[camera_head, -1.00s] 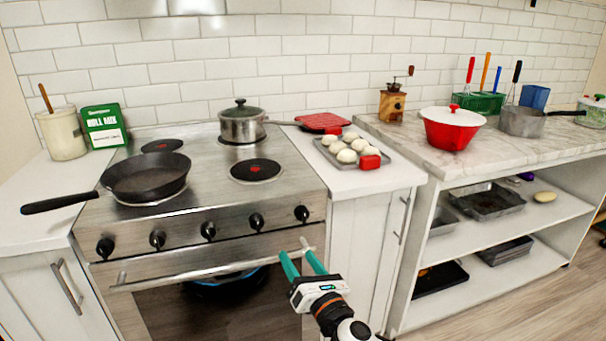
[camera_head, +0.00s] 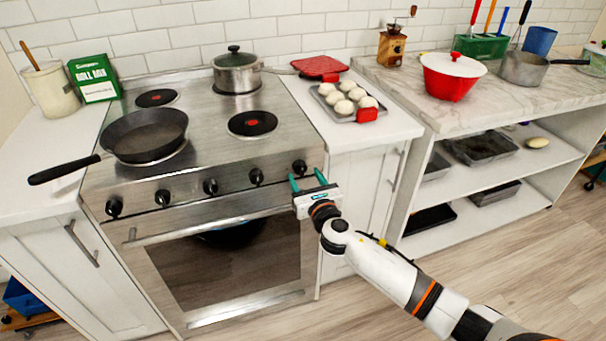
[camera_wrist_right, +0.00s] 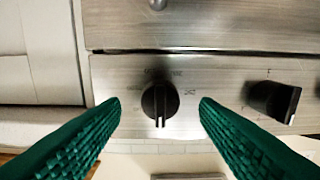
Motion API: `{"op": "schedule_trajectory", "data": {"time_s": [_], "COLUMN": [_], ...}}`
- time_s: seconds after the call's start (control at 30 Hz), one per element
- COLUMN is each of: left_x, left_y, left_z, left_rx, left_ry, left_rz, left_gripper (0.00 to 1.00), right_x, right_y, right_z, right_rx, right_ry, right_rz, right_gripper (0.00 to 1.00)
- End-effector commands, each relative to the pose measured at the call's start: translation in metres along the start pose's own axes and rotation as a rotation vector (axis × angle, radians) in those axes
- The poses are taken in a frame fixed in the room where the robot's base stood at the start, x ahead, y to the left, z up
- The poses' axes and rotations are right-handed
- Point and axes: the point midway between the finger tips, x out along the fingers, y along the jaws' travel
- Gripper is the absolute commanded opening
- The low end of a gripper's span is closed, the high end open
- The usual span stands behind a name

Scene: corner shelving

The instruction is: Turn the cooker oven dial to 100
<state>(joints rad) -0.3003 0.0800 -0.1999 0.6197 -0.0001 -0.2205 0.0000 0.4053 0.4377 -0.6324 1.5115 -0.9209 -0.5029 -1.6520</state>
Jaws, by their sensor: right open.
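The cooker (camera_head: 215,75) has a row of several black dials on its steel front panel. The rightmost dial (camera_head: 299,166) is just behind the fingertips of my right gripper (camera_head: 306,177). In the right wrist view this dial (camera_wrist_right: 160,102) sits centred between the two green fingers, with clear space on both sides. Faint markings surround it but are too small to read. Its grip bar looks roughly vertical in that view. My right gripper is open and empty. A neighbouring dial (camera_wrist_right: 273,101) shows to the right in the wrist view. My left gripper is not in view.
The oven handle (camera_head: 205,228) runs below the dials, close to my right gripper. A black frying pan (camera_head: 145,135) and a steel pot (camera_head: 236,73) stand on the cooktop. A tray of dough balls (camera_head: 345,100) lies on the right counter. The floor in front is clear.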

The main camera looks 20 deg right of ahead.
Motion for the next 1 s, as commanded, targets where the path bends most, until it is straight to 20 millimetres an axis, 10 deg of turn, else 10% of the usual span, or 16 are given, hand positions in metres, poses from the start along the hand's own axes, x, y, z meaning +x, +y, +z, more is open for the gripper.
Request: {"op": "schedule_trajectory", "data": {"time_s": [0.53,0.8,1.0], "left_x": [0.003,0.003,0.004], "left_y": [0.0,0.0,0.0], "left_z": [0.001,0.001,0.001], "left_rx": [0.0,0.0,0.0], "left_ry": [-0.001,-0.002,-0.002], "left_rz": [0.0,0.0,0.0], "left_gripper": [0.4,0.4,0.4], "right_x": [0.025,0.024,0.024], "right_y": [0.0,0.0,0.0], "right_z": [0.0,0.0,0.0], "right_rx": [0.001,0.001,0.013], "right_ry": [0.0,0.0,0.0], "right_rz": [-0.001,-0.001,-0.001], "right_gripper": [0.56,0.11,0.11]}}
